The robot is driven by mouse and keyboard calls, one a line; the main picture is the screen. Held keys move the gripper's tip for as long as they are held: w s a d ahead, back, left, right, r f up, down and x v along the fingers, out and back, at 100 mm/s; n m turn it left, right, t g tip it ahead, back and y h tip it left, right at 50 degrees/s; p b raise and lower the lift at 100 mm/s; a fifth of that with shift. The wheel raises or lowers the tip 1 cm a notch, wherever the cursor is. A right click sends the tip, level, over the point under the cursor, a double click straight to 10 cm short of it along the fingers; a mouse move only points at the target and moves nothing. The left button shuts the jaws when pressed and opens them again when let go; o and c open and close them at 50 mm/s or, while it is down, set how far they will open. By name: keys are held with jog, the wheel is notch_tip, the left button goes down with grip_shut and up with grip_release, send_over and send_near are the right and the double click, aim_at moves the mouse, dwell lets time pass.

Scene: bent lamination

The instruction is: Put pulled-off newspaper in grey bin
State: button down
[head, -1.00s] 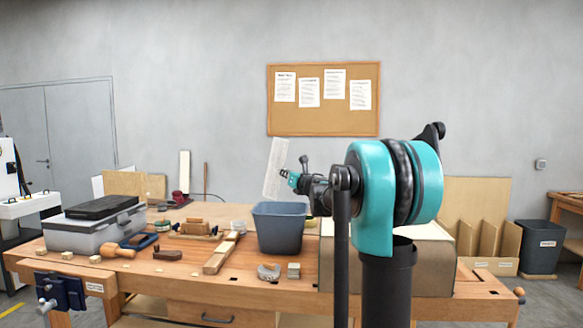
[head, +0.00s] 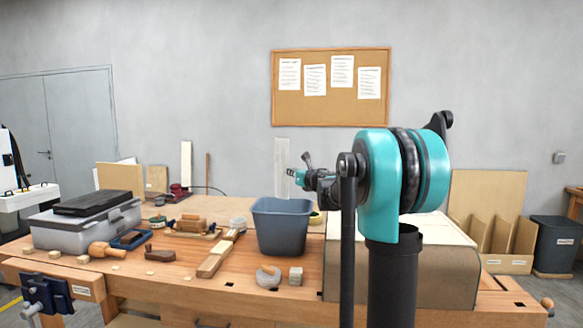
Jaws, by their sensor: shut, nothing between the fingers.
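A pale grey, flat strip (head: 282,165), which looks like the newspaper, stands nearly upright in the air above the grey bin. Its lower end reaches down to about the bin's rim in the picture. The blue-grey open bin (head: 282,230) stands on the workbench, and its inside is hidden. My gripper (head: 292,174) points left, above the bin's right side and beside the strip. It is shut with nothing between the fingers. Whether the strip touches the fingertips or is behind them cannot be told.
The wooden workbench (head: 140,290) carries a grey toolbox (head: 85,228), a wooden plane (head: 192,225), a wooden bar (head: 215,260) and small blocks. A brown, curved covered form (head: 400,272) sits right of the bin. A dark bin (head: 555,245) stands on the floor at the far right.

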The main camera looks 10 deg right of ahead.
notch_tip(320, 180, down, 8)
jog(key=shift+f, duration=0.15)
dwell(0.6)
jog(key=c, duration=2.3)
grip_release()
jog(key=o, duration=0.7)
jog(key=shift+c, duration=0.2)
jog(key=v, duration=1.2)
